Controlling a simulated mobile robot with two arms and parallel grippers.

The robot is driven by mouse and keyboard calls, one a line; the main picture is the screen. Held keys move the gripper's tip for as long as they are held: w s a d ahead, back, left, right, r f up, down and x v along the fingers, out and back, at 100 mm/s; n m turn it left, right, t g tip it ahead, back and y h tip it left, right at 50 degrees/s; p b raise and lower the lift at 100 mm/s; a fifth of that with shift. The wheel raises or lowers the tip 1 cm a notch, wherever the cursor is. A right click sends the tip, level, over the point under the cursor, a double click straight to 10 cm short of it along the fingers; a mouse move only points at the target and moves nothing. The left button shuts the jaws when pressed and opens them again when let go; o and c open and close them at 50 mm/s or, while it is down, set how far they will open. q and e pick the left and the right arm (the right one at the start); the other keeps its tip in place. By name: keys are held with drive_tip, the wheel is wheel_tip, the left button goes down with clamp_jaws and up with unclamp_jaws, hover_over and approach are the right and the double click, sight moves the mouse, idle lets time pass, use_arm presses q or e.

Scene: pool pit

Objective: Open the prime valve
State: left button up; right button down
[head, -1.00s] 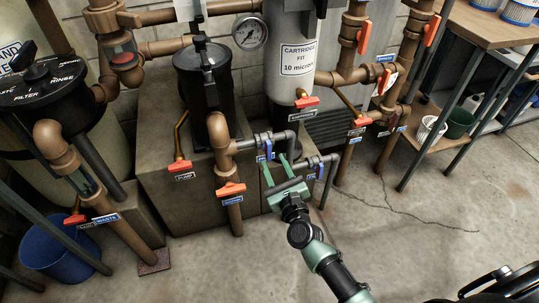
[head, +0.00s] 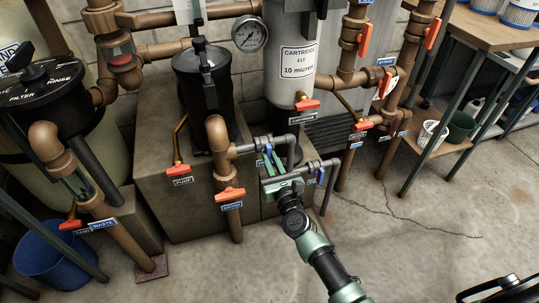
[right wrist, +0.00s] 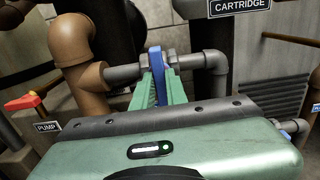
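The grey pipework between the brown pipe and the cartridge filter carries a valve with a blue lever handle (head: 266,152), hanging downward. Its label cannot be read in these views. My right gripper (head: 271,160) reaches it from below; its two green fingers stand close on either side of the lever. In the right wrist view the blue lever (right wrist: 155,70) sits between the fingers (right wrist: 158,88), which look closed onto it. A second blue-handled valve (head: 320,174) is on the lower grey pipe to the right. My left gripper is not in view.
Orange-red handles labelled pump (head: 178,169) and waste (head: 70,225) are to the left; another red handle (head: 230,194) is on the brown pipe beside my gripper. The cartridge filter (head: 290,55) stands behind. A blue bucket (head: 48,257) is at lower left.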

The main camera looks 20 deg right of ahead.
idle(0.3)
drive_tip(key=n+p, duration=0.1)
drive_tip(key=n, duration=0.2)
drive_tip(key=shift+r, duration=0.15)
drive_tip(key=shift+n, duration=0.9)
drive_tip(key=n+p, duration=0.2)
drive_tip(key=n, duration=0.4)
drive_tip(key=n+p, duration=0.2)
drive_tip(key=n, duration=0.4)
drive_tip(key=shift+n+p, duration=0.3)
drive_tip(key=shift+n, duration=0.1)
drive_tip(key=shift+f+n, duration=0.2)
drive_tip(key=shift+n, duration=0.3)
drive_tip(key=c, duration=1.3)
unclamp_jaws()
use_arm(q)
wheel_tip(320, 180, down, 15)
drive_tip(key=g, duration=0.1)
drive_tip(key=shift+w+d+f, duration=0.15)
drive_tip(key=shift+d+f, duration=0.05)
